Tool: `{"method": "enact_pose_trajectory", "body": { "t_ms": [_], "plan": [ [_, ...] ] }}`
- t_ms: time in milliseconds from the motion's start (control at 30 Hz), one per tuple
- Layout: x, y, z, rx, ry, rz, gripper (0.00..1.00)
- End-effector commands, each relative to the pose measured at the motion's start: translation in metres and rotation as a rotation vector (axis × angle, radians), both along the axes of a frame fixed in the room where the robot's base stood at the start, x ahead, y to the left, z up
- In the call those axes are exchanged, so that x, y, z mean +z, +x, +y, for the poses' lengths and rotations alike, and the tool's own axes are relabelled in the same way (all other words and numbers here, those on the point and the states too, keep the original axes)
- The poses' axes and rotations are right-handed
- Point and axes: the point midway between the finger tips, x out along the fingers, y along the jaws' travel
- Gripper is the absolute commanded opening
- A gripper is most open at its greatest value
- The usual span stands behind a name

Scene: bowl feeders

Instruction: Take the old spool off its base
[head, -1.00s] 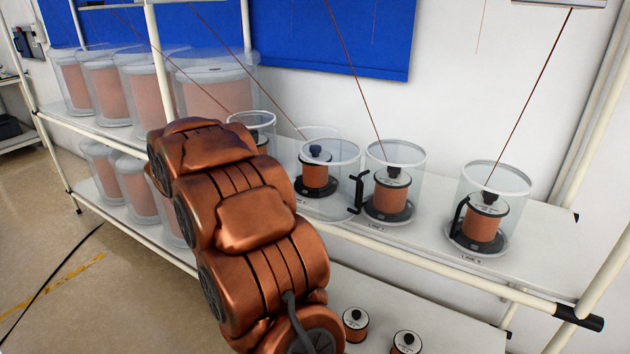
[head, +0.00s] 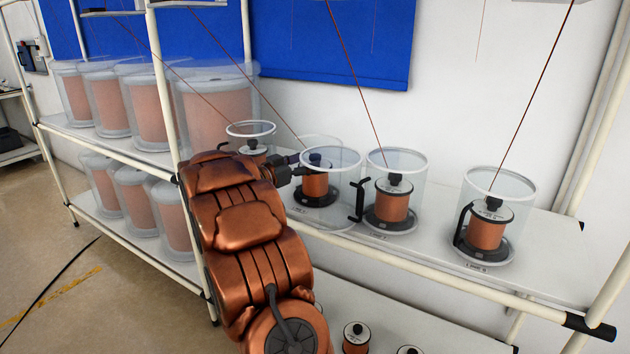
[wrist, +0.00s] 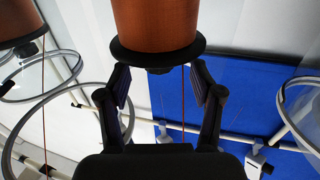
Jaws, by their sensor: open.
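A copper-wound spool (head: 315,186) with a black knob on top stands on a dark base (head: 316,199) on the upper shelf. A clear cylinder (head: 345,185) with a black handle stands around or just in front of it; I cannot tell which. My gripper (head: 299,164) is at the knob's height, its fingertips close to the spool's top. In the wrist view, which looks inverted, the spool (wrist: 157,22) hangs from the top edge with its black flange and knob towards me. My open gripper (wrist: 160,82) has a finger on either side of the knob, with gaps.
Similar spools in clear cylinders stand to the right (head: 392,200) and far right (head: 487,225), and another (head: 252,147) is behind my arm. Thin copper wires run up from them. A shelf post (head: 167,80) stands left.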

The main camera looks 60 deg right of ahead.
Motion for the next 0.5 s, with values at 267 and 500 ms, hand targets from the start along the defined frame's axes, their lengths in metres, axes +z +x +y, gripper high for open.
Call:
{"method": "enact_pose_trajectory", "body": {
  "t_ms": [267,500],
  "plan": [
    [-0.001,-0.009,-0.029,-0.002,-0.001,0.000,0.65],
    [0.000,-0.011,-0.041,-0.001,-0.002,0.000,0.65]
  ]
}}
